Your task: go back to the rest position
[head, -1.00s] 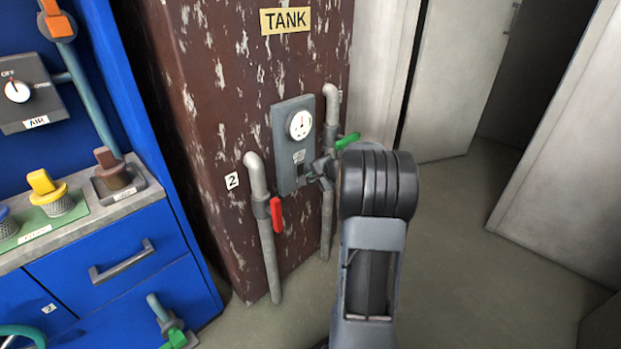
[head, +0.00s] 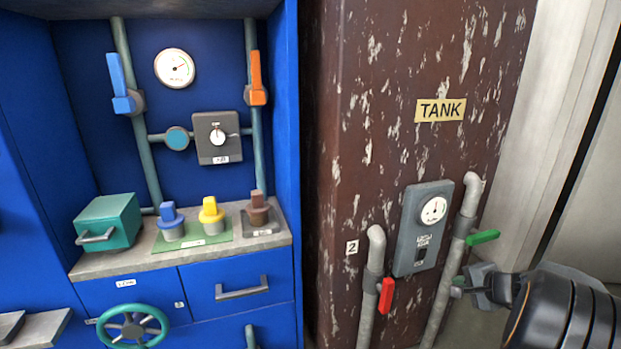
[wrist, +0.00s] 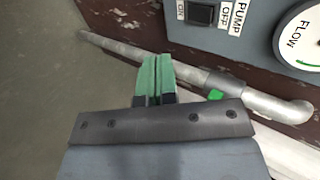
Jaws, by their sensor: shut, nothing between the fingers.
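My gripper (head: 458,287) is at the lower right of the head view, in front of the tank's right pipe and below the green valve handle (head: 483,237). In the wrist view my gripper (wrist: 155,62) shows its green-padded fingers shut together with nothing between them. Beyond the fingers are a grey pipe (wrist: 116,47) and a grey panel with a pump switch (wrist: 201,14) and a flow gauge (wrist: 305,40). I cannot tell from the picture how close the fingertips are to the pipe.
The rusty brown tank (head: 360,60) stands on the right, with a red valve handle (head: 386,295) on its left pipe. The blue cabinet (head: 290,150) on the left holds a teal box (head: 115,222), coloured plugs and a green handwheel (head: 132,327). Grey floor (wrist: 50,110) shows clear in the wrist view.

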